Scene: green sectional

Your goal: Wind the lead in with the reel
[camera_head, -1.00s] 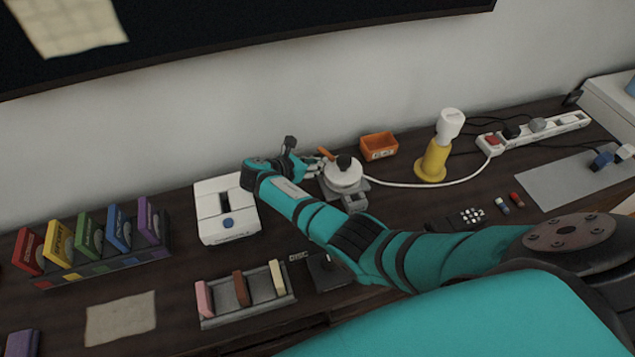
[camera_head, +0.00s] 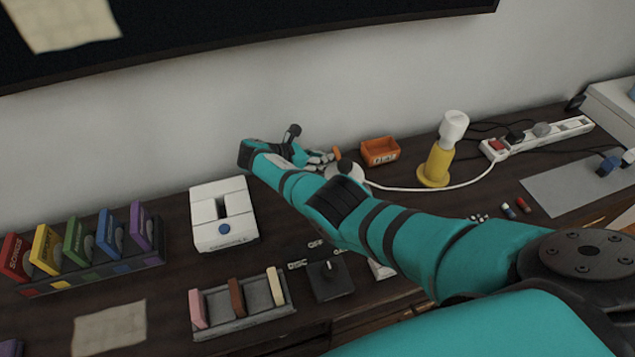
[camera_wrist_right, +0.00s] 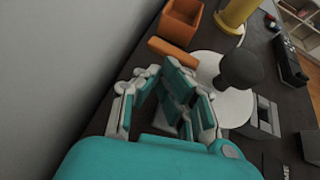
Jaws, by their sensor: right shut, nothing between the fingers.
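In the head view my right arm covers most of the reel (camera_head: 357,172). The white lead (camera_head: 430,188) runs from the reel to the right, past the yellow lamp, to the power strip. My right gripper (camera_head: 328,160) is shut and empty at the reel's left side; it also shows in the right wrist view (camera_wrist_right: 165,80). I cannot tell whether it touches the reel. My left gripper is out of view.
An orange bin (camera_head: 380,151) stands behind the reel. A yellow lamp (camera_head: 438,165) and a white power strip (camera_head: 545,135) are to the right. A white box-shaped device (camera_head: 223,213) stands left, with a grey rack (camera_head: 245,312) in front. The wall is close behind.

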